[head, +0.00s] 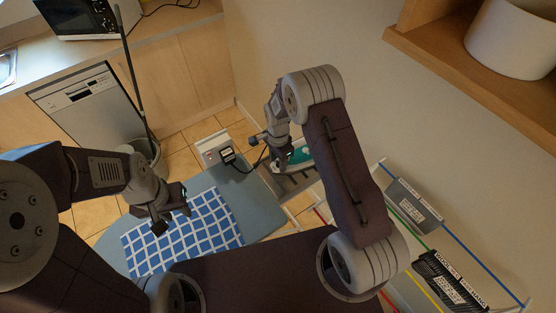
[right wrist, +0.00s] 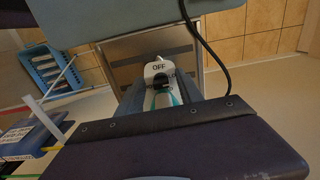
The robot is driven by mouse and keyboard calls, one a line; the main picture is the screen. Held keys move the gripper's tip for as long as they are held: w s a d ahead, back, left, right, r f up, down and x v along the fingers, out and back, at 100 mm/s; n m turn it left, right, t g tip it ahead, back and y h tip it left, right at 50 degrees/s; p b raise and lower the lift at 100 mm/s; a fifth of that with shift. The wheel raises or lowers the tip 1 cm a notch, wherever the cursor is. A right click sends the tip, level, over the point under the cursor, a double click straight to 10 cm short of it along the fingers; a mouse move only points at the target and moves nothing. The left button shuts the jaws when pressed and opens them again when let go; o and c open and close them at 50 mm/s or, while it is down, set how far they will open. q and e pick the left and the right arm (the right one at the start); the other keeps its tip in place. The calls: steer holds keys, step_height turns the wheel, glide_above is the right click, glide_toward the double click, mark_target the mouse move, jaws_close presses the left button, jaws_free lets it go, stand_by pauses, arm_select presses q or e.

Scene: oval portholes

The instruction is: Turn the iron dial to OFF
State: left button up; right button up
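The iron, white and teal, rests on a metal plate beside the ironing board (head: 262,212); its teal part (head: 299,156) shows in the head view, partly behind my right gripper (head: 268,152). In the right wrist view the white dial plate (right wrist: 158,68) reads OFF above a black dial knob (right wrist: 160,84). Which way the knob points is too small to tell. My right gripper (right wrist: 160,97) is open, its fingers on either side of the knob; contact cannot be told. My left gripper (head: 172,218) is open and empty above the blue checked cloth (head: 208,235).
A white socket box (head: 214,149) with a black plug and cord stands at the board's far end. A bin (head: 148,158) holding a long stick stands beyond. A labelled rack (head: 415,205) is at the right. A wooden shelf (head: 480,85) juts out at upper right.

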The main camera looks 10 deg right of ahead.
mark_target(278, 163)
jaws_close()
steer(key=shift+n, duration=1.6)
steer(key=shift+o, duration=0.6)
jaws_free()
steer(key=shift+r, duration=0.1)
step_height(278, 163, up, 9)
steer(key=b, duration=0.2)
steer(key=shift+o, duration=0.2)
